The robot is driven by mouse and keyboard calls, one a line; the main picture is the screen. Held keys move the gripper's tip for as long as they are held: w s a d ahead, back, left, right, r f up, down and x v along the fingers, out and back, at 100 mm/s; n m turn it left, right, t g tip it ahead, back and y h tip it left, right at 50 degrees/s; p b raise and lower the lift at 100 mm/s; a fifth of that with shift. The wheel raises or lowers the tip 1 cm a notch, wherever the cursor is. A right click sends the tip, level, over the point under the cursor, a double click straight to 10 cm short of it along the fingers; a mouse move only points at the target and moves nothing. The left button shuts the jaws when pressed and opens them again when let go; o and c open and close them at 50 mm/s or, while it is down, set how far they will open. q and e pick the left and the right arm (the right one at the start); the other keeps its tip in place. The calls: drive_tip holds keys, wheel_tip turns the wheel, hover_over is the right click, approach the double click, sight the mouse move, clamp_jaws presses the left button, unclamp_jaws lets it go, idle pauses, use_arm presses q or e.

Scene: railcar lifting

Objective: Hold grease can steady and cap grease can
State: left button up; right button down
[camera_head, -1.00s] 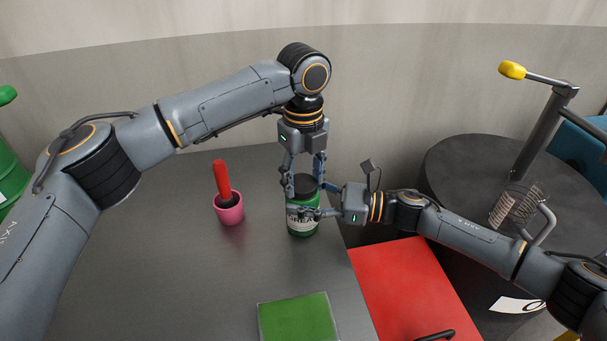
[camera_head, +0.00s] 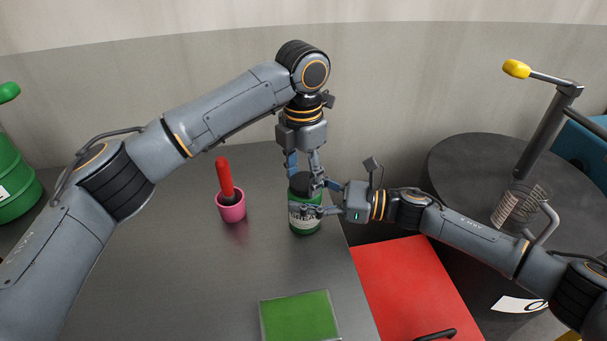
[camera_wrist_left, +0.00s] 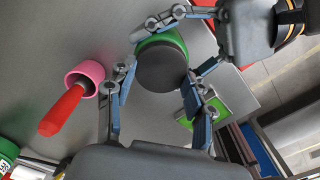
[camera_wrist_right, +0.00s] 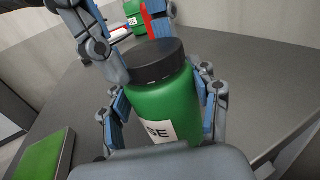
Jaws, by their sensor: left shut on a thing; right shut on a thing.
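The green grease can (camera_head: 304,225), with a white label, stands upright near the table's right edge. It fills the middle of the right wrist view (camera_wrist_right: 165,105). The black cap (camera_wrist_right: 155,60) sits on top of the can and looks level; I cannot tell how tight it is. My right gripper (camera_head: 318,202) is shut around the can's side. My left gripper (camera_head: 303,174) points down from above, shut on the cap, with one finger on each side of it. The cap also shows between the left fingers in the left wrist view (camera_wrist_left: 162,70).
A pink cup (camera_head: 231,211) with a red-handled tool (camera_head: 224,178) stands left of the can. A green flat pad (camera_head: 299,318) lies at the front. A red surface (camera_head: 405,285) and a dark drum (camera_head: 465,165) are to the right.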

use_arm(q)
drive_tip(key=o, duration=0.9)
drive_tip(key=shift+o, duration=0.2)
drive_tip(key=shift+r, duration=0.1)
drive_tip(key=shift+r, duration=2.2)
